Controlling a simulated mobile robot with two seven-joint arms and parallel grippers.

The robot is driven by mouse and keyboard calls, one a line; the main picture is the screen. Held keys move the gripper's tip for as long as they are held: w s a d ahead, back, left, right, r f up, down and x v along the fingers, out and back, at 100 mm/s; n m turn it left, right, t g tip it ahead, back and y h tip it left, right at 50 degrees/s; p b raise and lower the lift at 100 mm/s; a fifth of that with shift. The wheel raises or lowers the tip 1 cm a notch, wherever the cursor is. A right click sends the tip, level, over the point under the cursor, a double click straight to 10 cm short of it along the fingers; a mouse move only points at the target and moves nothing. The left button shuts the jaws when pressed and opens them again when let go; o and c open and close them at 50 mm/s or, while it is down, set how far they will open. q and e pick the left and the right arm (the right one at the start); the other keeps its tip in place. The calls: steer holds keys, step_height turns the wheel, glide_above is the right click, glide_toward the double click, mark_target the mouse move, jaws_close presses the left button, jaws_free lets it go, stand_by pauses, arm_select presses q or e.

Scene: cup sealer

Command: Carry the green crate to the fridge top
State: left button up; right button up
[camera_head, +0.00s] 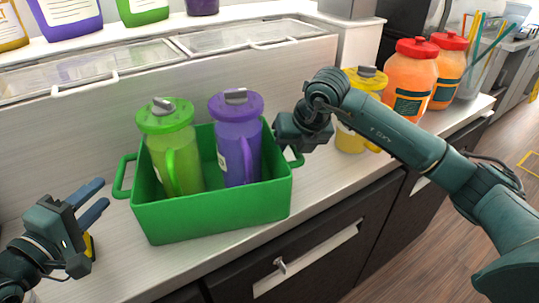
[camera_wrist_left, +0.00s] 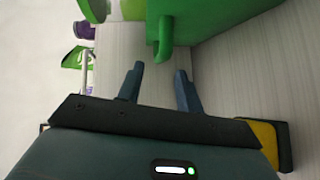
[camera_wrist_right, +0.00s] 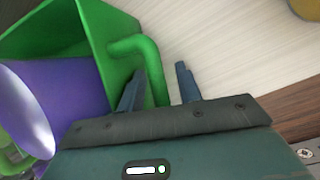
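The green crate (camera_head: 215,215) stands on the counter and holds a green-lidded jug (camera_head: 172,150) and a purple jug (camera_head: 237,140). My left gripper (camera_head: 104,197) is open and empty, a little short of the crate's left handle (camera_head: 122,176). In the left wrist view that handle (camera_wrist_left: 163,38) lies just beyond the open fingertips (camera_wrist_left: 159,70). My right gripper (camera_head: 300,133) is at the crate's right handle (camera_head: 297,160). In the right wrist view the handle (camera_wrist_right: 137,45) passes between its spread fingers (camera_wrist_right: 162,72), with a gap to the right finger. I cannot identify the fridge top.
A yellow jug (camera_head: 358,137) stands just right of my right gripper. Orange jars with red lids (camera_head: 411,75) stand farther right. A glass-lidded raised unit (camera_head: 250,36) runs behind the crate. Counter at the front left is clear.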

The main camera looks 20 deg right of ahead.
steer(key=shift+s+r, duration=0.1)
steer(key=shift+r, duration=0.25)
arm_select(q)
steer(key=shift+s+a+r, duration=0.1)
steer(key=shift+s+a, duration=0.2)
steer(key=shift+s, duration=0.2)
arm_select(e)
steer(key=v, duration=1.1)
steer(key=shift+s+r, duration=0.15)
